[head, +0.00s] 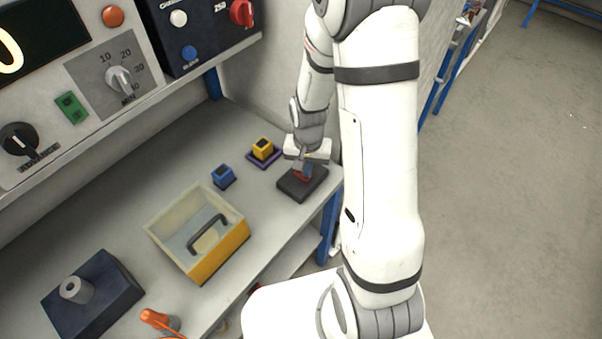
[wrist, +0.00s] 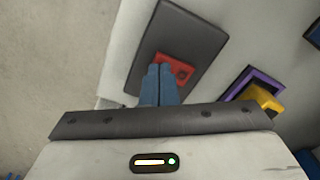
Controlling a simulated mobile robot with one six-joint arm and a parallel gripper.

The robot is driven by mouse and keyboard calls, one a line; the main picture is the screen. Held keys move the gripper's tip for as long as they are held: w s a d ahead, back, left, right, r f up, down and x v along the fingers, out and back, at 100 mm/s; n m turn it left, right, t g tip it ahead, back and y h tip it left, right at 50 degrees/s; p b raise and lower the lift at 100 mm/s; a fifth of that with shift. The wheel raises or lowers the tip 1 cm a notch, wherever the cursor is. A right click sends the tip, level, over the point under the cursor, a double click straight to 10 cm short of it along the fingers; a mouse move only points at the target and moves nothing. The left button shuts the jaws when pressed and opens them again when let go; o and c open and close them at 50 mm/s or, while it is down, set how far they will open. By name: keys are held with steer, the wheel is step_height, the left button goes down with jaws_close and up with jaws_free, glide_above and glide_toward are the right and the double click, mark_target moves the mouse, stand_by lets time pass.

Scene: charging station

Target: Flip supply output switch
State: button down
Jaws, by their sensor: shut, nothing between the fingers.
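A dark grey box (head: 290,187) lies at the right end of the bench, with a small red switch (head: 300,178) on top. In the wrist view the box (wrist: 184,28) is a dark rectangle and the red switch (wrist: 181,71) sits in its middle. I cannot tell which way the switch is tipped. My gripper (head: 306,166) points down over the box. Its blue-grey fingers (wrist: 160,68) are shut together and empty. The fingertips overlap the left part of the red switch in the wrist view; whether they touch it is unclear. The fingers hide part of the switch.
A yellow block (head: 263,149) in a purple frame (head: 262,160) and a blue block (head: 223,176) are left of the box. A yellow-fronted bin (head: 222,252) with a handle stands nearer. Control panels (head: 119,78) rise behind. The bench edge is close on the right.

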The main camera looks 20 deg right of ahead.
steer(key=shift+f, duration=0.3)
steer(key=shift+r, duration=0.1)
steer(key=shift+r+p, duration=2.25)
steer(key=shift+r, duration=1.25)
steer(key=s+r+n+t, duration=0.1)
steer(key=s+r+n, duration=0.1)
steer(key=s+r, duration=0.5)
steer(key=s+r+n+t, duration=0.2)
steer(key=s+r, duration=0.5)
steer(key=r, duration=0.8)
steer(key=shift+s+a+n, duration=0.25)
steer(key=shift+n, duration=0.15)
